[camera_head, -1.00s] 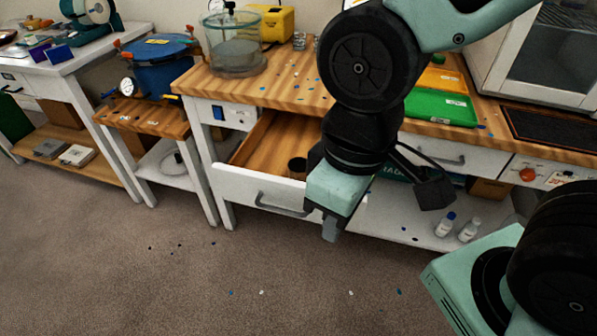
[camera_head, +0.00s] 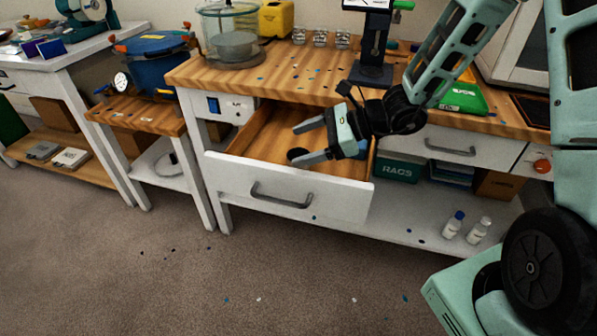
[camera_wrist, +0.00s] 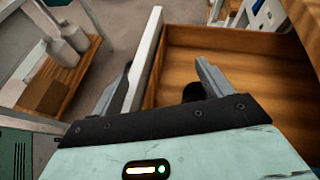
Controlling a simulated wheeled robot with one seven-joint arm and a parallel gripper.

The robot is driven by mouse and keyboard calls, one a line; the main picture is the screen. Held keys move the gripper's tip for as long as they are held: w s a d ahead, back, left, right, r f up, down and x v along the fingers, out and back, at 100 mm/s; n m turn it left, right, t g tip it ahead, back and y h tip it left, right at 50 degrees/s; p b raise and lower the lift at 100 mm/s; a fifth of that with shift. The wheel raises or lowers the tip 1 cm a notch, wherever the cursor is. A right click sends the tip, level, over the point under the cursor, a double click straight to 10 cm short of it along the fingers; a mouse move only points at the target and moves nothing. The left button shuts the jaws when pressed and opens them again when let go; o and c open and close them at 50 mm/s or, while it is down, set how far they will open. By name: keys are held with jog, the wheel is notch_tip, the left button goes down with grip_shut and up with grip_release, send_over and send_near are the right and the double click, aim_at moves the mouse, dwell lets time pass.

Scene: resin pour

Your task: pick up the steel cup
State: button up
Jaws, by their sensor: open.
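A dark round cup-like thing (camera_head: 296,154) sits in the open drawer (camera_head: 235,187), partly hidden by my lower finger; I cannot tell that it is steel. It also shows as a dark shape (camera_wrist: 192,91) beside the right finger in the wrist view. My gripper (camera_head: 300,144) is open and empty, its fingers pointing left over the drawer. In the wrist view, my gripper (camera_wrist: 164,64) has the drawer's white front panel (camera_wrist: 147,55) showing between its fingers. Its height above the drawer is unclear.
Several small clear cups (camera_head: 320,38) stand at the back of the wooden bench (camera_head: 280,82), near a glass chamber (camera_head: 230,40). A dark stand (camera_head: 372,65) and green tray (camera_head: 462,98) are behind my arm. Two bottles (camera_head: 453,224) stand on the lower shelf.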

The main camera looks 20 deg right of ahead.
aim_at(294, 152)
jog(key=w+d+f+m+t+b, duration=0.1)
jog(key=f, duration=0.1)
jog(key=w+d+f+m+t+b, duration=0.1)
jog(key=d+f+b, duration=0.1)
jog(key=f, duration=0.1)
jog(key=w+d+f+m+h+b, duration=0.1)
jog(key=d+f+m+b, duration=0.1)
jog(key=shift+w+d+f+t, duration=0.1)
jog(key=shift+w+f+t, duration=0.1)
jog(key=shift+w+t, duration=0.2)
jog(key=shift+x, duration=3.7)
jog(key=shift+s+r, duration=0.1)
jog(key=c, duration=1.1)
